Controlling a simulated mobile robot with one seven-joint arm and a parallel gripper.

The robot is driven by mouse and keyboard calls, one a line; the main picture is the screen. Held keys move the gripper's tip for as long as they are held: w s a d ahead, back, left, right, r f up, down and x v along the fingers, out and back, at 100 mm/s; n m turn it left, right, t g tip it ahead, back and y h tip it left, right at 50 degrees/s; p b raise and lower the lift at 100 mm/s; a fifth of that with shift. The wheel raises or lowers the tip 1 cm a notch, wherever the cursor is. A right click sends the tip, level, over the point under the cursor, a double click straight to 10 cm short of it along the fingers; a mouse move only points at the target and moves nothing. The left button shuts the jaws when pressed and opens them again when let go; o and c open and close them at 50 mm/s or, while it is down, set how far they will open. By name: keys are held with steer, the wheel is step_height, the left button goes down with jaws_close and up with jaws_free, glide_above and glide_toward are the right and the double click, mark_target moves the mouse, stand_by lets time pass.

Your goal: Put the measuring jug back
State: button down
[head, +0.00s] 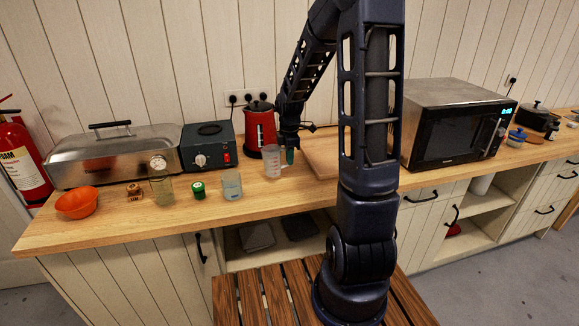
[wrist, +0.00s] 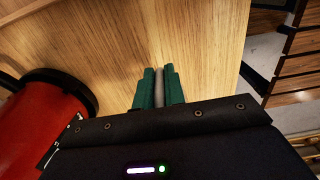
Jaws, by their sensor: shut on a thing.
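The clear measuring jug (head: 272,161), with pale marks on its side, is upright at the wooden counter, just in front of the red kettle. My gripper (head: 290,156) points down at the jug's right side, where its handle is. In the wrist view, my gripper's green fingers (wrist: 158,88) are shut on a narrow greyish piece, which fits the jug's handle. The jug's body is not clearly visible there. I cannot tell whether its base touches the counter.
The red kettle (head: 261,128) is close behind the jug and left in the wrist view (wrist: 40,125). A glass beaker (head: 231,187), green-lidded jar (head: 198,190), glass vessel (head: 161,190) and orange bowl (head: 77,203) stand left. A wooden board (head: 322,158) lies right, before the microwave (head: 455,130).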

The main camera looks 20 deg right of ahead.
steer(key=shift+f, duration=2)
steer(key=shift+f, duration=0.15)
steer(key=c, duration=1.5)
jaws_free()
